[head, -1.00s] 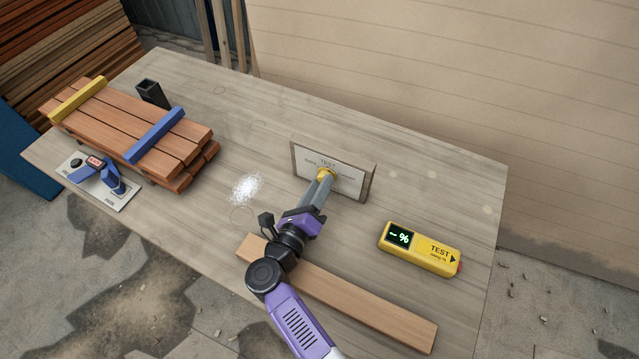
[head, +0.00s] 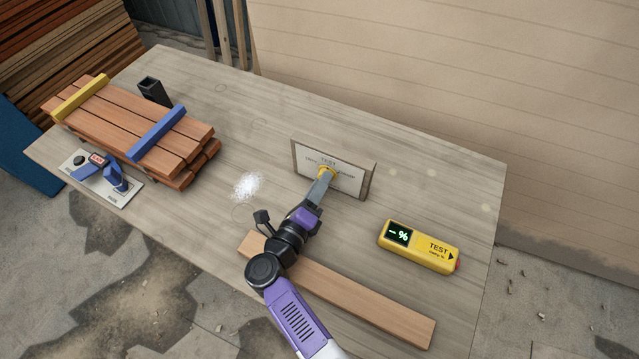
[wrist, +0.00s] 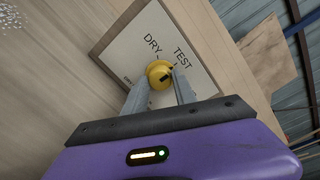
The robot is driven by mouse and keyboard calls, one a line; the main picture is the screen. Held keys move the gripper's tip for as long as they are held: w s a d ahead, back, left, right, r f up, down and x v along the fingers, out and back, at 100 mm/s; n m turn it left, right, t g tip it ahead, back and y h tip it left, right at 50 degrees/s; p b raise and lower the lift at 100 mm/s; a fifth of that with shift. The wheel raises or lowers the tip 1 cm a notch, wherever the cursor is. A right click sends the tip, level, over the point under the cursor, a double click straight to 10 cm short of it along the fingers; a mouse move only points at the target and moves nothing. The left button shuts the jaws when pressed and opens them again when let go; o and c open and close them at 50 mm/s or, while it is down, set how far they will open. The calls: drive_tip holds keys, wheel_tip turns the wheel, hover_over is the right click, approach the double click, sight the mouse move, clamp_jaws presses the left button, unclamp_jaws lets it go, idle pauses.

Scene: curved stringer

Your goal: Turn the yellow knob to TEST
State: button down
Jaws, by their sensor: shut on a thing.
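The yellow knob (wrist: 158,73) is on a pale upright panel (wrist: 122,52) with DRY and TEST labels. My gripper (head: 324,177) is shut on the knob, one grey finger on each side. In the head view the knob (head: 327,170) shows only partly above the fingers, and the panel (head: 349,180) stands upright on the table.
A yellow meter (head: 419,247) reading "– %" lies right of the panel. A loose plank (head: 370,303) lies under my arm. Stacked slats (head: 130,130), a black holder (head: 154,91) and a plate with a blue tool (head: 113,191) are at left. White grains (head: 246,186) lie mid-table.

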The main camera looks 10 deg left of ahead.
drive_tip(key=c, duration=1)
unclamp_jaws()
drive_tip(key=shift+b+v, duration=0.4)
drive_tip(key=shift+v, duration=3.55)
